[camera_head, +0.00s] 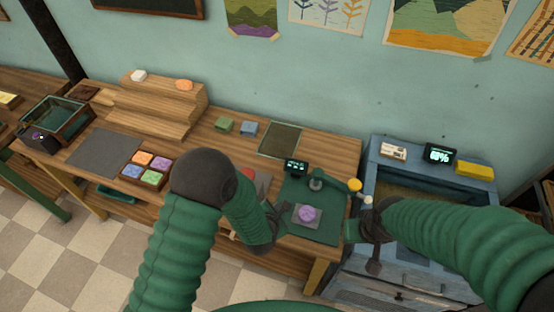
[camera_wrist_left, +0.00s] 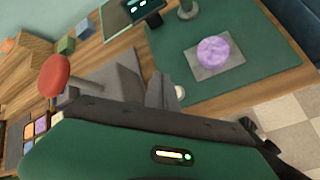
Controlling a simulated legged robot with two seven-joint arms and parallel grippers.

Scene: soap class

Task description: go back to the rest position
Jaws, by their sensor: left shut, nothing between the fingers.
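My left arm comes in from the left over the front of the wooden table (camera_head: 330,148). Its gripper (camera_head: 276,218) is shut and empty, just left of the purple soap (camera_head: 307,214). In the left wrist view the gripper (camera_wrist_left: 162,92) reaches toward the green mat, and the round purple soap (camera_wrist_left: 213,52) lies beyond, apart from the fingers, on a grey plate (camera_wrist_left: 203,70). My right gripper (camera_head: 368,218) is at the table's right end, near the blue cabinet; its fingers are too dark and small to read.
The green mat (camera_head: 325,228) carries a small stand and display. A tray (camera_head: 149,156) of coloured soaps, a grey mat (camera_head: 105,152) and wooden steps (camera_head: 165,100) are further left. The blue cabinet (camera_head: 370,160) stands right, with a yellow block (camera_head: 474,168) on top.

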